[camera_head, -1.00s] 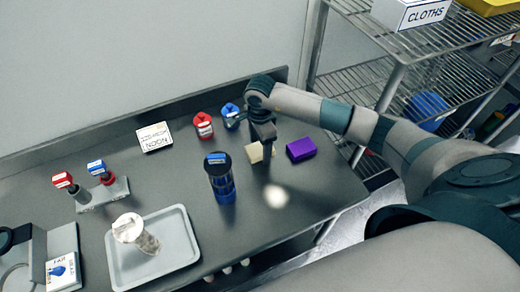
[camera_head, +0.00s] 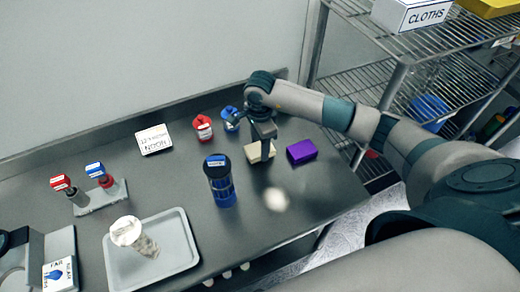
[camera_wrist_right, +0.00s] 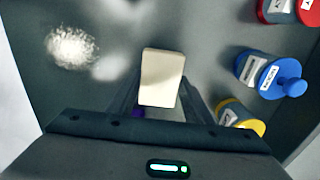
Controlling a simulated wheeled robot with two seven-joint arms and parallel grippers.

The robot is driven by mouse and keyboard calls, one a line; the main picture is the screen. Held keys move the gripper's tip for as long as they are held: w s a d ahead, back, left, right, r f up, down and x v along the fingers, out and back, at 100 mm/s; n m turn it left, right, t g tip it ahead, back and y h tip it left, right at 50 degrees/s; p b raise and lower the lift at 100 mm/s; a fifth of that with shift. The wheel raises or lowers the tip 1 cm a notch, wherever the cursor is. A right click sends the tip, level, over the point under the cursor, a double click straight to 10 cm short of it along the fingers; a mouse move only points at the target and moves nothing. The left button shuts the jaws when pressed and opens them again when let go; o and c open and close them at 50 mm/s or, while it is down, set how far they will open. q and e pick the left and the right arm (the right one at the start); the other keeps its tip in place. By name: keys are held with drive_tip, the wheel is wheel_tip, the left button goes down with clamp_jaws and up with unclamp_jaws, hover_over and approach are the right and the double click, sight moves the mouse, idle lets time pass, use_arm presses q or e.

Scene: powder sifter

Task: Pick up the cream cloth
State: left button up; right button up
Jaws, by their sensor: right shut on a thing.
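The cream cloth (camera_head: 254,153) is a small folded block on the dark table, left of the purple block. It also shows in the right wrist view (camera_wrist_right: 162,76), between the fingers. My right gripper (camera_head: 265,152) points down at it and is shut on it. In the right wrist view, the fingers (camera_wrist_right: 158,102) lie along both sides of the cloth. I cannot tell whether the cloth is clear of the table. My left gripper is not in view.
A purple block (camera_head: 301,151) lies close on the right. A dark blue shaker (camera_head: 222,185) stands in front on the left. Blue (camera_head: 229,118) and red (camera_head: 203,128) containers stand behind. A pale powder patch (camera_head: 276,199) lies in front. A tray (camera_head: 183,257) holds a white-topped jar.

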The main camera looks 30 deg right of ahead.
wheel_tip(320, 180, up, 2)
drive_tip(key=shift+w+r+b, duration=0.1)
drive_tip(key=shift+b, duration=0.75)
drive_tip(key=s+d+r+b, duration=0.1)
drive_tip(key=d+r+b, duration=0.4)
drive_tip(key=d, duration=0.6)
wheel_tip(320, 180, up, 2)
drive_tip(key=shift+d+r+b, duration=0.15)
drive_tip(key=shift+d+b, duration=0.2)
drive_tip(key=shift+s, duration=0.1)
drive_tip(key=shift+o, duration=0.9)
drive_tip(key=shift+c, duration=0.5)
drive_tip(key=shift+a, duration=0.2)
